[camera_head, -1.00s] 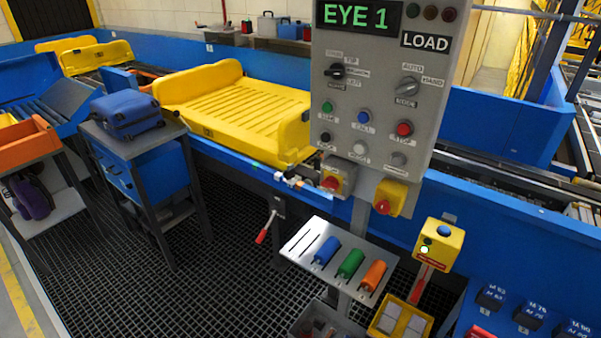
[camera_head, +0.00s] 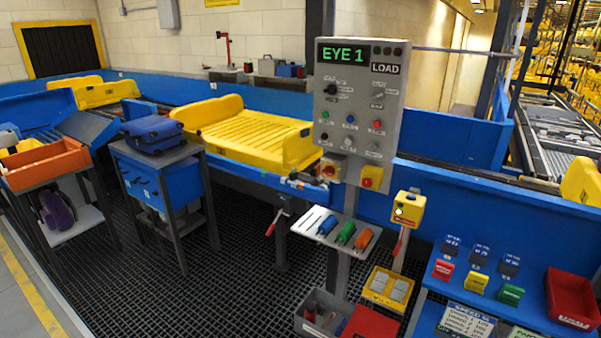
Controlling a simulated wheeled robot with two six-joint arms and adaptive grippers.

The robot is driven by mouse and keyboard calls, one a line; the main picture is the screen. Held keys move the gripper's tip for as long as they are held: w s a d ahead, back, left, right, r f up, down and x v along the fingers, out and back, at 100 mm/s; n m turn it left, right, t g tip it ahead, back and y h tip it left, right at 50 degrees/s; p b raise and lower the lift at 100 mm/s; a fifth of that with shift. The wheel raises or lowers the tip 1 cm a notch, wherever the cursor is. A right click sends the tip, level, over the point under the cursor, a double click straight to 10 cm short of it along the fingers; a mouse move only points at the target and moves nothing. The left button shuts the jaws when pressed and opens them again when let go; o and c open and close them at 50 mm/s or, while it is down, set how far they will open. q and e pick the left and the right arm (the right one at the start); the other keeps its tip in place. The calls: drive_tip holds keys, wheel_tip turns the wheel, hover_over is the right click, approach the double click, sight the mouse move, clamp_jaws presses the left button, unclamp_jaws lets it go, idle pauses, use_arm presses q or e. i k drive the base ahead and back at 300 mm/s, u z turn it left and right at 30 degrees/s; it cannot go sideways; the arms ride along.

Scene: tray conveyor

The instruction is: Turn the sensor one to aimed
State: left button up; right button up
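The grey control panel (camera_head: 396,110) stands right of centre, with a display (camera_head: 343,54) reading "EYE 1" in green and a "LOAD" label. Small sensor-like parts (camera_head: 292,182) sit on the blue conveyor rail, left of the panel's lower edge; which is sensor one and how it is aimed are too small to tell. A red-handled lever (camera_head: 272,226) hangs below the rail. A yellow box (camera_head: 408,210) with a lit light stands right of the panel post. Neither of my grippers is in view.
A yellow tray (camera_head: 255,139) sits on the conveyor behind the rail. A blue suitcase (camera_head: 155,134) lies on a stand at left. A tool shelf (camera_head: 322,232), grey bin (camera_head: 318,312) and blue parts bench (camera_head: 455,258) stand at front right. Dark grating floor (camera_head: 240,295) is open.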

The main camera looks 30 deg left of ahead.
sight(293, 175)
drive_tip(key=u, duration=0.7)
drive_tip(key=i, duration=0.7)
drive_tip(key=u, duration=1.1)
drive_tip(key=i, duration=1.2)
drive_tip(key=z, duration=0.5)
drive_tip(key=i, duration=0.8)
drive_tip(key=z, duration=0.85)
